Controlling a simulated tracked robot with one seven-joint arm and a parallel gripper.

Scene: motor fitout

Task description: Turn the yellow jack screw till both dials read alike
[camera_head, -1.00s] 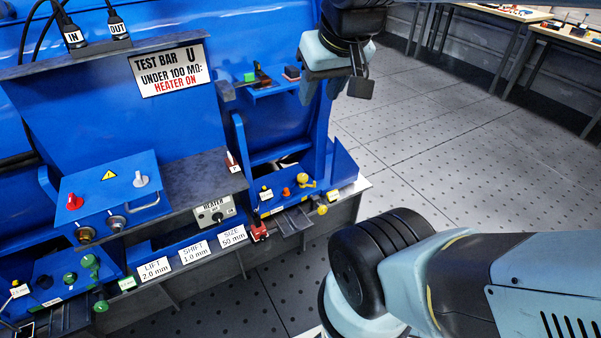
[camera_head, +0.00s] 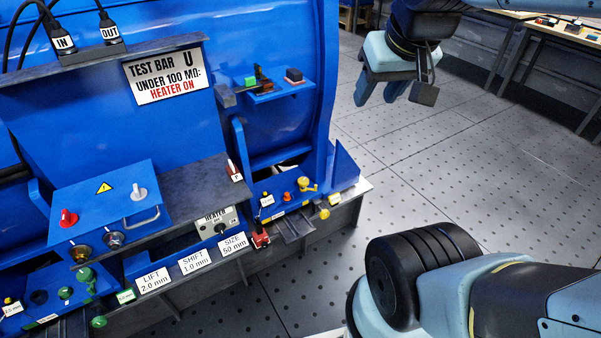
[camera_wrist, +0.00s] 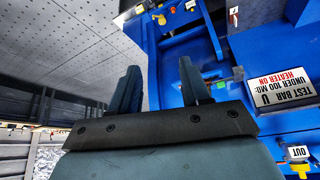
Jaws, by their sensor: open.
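Two yellow parts show at the right end of the blue machine: a yellow handle (camera_head: 309,185) on top of the low blue ledge and a yellow knob (camera_head: 325,213) on its front side. I cannot tell which is the jack screw. Small yellow parts also show at the top of the wrist view (camera_wrist: 162,20). No dial face is readable; I cannot pick out the two dials. My gripper (camera_head: 380,90) is open and empty, over the floor to the right of the machine, well above and apart from the yellow parts. Its two fingers stand apart in the wrist view (camera_wrist: 158,78).
A small blue shelf (camera_head: 282,92) with coloured blocks juts from the machine. A blue box with red and grey knobs (camera_head: 105,200) and a heater switch panel (camera_head: 216,221) are on the left. The floor (camera_head: 450,170) on the right is clear; tables stand at the back right.

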